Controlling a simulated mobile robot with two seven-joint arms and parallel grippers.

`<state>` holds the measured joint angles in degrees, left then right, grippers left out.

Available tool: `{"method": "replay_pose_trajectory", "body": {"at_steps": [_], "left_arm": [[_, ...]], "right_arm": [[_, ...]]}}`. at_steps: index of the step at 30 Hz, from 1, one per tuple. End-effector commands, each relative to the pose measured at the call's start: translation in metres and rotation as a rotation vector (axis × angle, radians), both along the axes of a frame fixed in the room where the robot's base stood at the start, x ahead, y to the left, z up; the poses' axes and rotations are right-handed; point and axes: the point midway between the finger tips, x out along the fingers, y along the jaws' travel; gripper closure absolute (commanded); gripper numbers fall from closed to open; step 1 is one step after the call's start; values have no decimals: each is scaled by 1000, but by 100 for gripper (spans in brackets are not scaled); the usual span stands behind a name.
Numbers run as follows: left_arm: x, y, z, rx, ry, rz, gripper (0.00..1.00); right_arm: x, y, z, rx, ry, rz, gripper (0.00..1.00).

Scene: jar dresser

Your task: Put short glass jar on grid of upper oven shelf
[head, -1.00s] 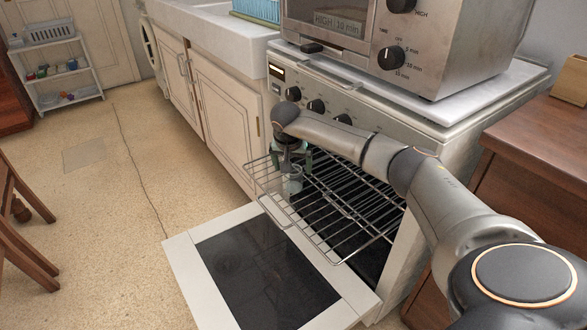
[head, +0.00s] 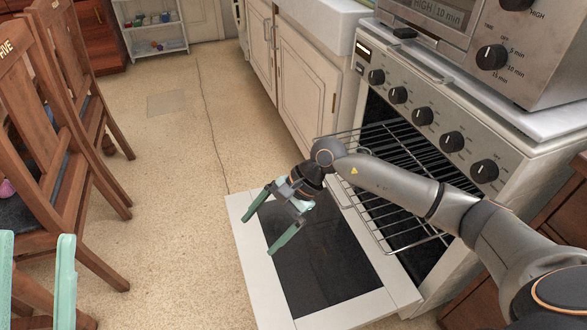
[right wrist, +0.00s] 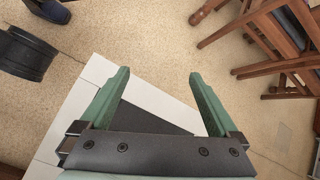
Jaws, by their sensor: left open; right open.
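The oven's upper shelf, a wire grid (head: 400,170), is pulled part way out of the oven (head: 470,130). I cannot make out the short glass jar in either view now; my right arm covers part of the grid. My right gripper (head: 260,235) is open and empty, out in front of the grid and above the lowered oven door (head: 330,262). In the right wrist view its fingers (right wrist: 159,73) are spread with only door and floor beyond them. My left gripper (head: 35,240) is open and empty at the lower left edge of the head view.
Wooden chairs (head: 75,140) stand at the left. White cabinets (head: 300,85) adjoin the oven, and a toaster oven (head: 480,45) sits on top of it. A wooden dresser (head: 555,205) is at the right. The floor (head: 180,210) between chairs and oven door is clear.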

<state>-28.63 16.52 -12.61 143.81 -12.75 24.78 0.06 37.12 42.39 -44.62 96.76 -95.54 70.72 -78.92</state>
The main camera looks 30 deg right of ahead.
Motion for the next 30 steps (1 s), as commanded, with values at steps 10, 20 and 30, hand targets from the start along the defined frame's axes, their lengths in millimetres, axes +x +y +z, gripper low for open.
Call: {"method": "replay_pose_trajectory", "body": {"at_steps": [10,20,30], "left_arm": [[0,-1,0,-2,3,-2,50],[0,-1,0,-2,3,-2,50],[0,-1,0,-2,3,-2,50]], "right_arm": [[-130,136,141,919,920,-270,4],[-146,68,266,1479,2076,-326,4],[-141,5,287,-1586,-2675,159,4]]}}
